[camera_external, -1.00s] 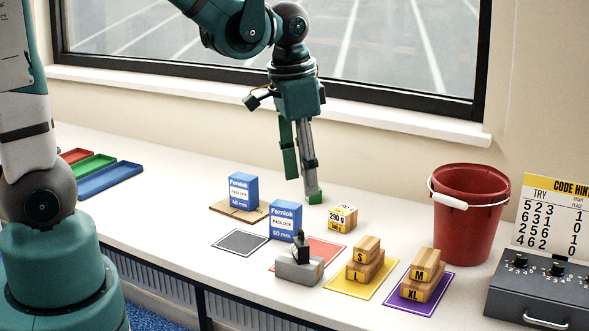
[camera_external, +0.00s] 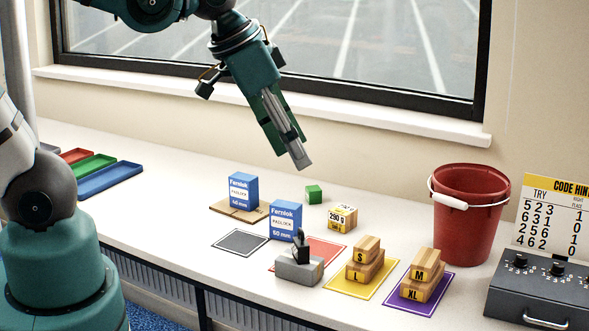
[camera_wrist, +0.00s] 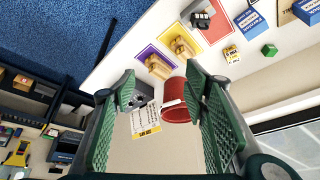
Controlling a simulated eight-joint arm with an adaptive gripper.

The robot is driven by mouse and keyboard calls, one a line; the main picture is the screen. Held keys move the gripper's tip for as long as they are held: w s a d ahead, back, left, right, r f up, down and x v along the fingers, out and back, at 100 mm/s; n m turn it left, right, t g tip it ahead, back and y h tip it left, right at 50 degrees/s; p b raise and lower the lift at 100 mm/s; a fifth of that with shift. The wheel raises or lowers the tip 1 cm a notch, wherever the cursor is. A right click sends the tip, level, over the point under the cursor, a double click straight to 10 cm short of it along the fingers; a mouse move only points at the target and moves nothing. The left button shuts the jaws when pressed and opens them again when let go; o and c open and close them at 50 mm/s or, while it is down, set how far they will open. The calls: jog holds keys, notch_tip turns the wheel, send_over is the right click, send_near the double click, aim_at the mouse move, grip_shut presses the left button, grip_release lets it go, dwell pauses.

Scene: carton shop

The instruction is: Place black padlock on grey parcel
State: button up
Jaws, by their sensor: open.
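The black padlock (camera_external: 301,244) stands on top of the grey parcel (camera_external: 296,268), in front of a blue padlock box. The parcel lies at the front corner of the red mat. In the wrist view the black padlock (camera_wrist: 201,20) shows near the top, partly blending with the parcel. My gripper (camera_external: 299,160) is open and empty, tilted and raised above the back of the counter, well apart from the padlock and parcel. In the wrist view its two green-padded fingers (camera_wrist: 162,88) stand wide apart with nothing between them.
A green cube (camera_external: 314,194) and a yellow-white 290 g box (camera_external: 342,218) sit behind the red mat (camera_external: 325,249). Wooden weights stand on yellow (camera_external: 347,287) and purple mats. A red bucket (camera_external: 468,210) stands right. The dark grey mat (camera_external: 240,242) is empty.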

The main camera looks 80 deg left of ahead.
jog(key=shift+s+d+r+t, duration=0.5)
jog(key=shift+s+d+r, duration=0.2)
jog(key=shift+s+d, duration=0.2)
jog(key=shift+s+d+r+t, duration=0.5)
jog(key=shift+s+d+r, duration=0.25)
jog(key=shift+d, duration=0.2)
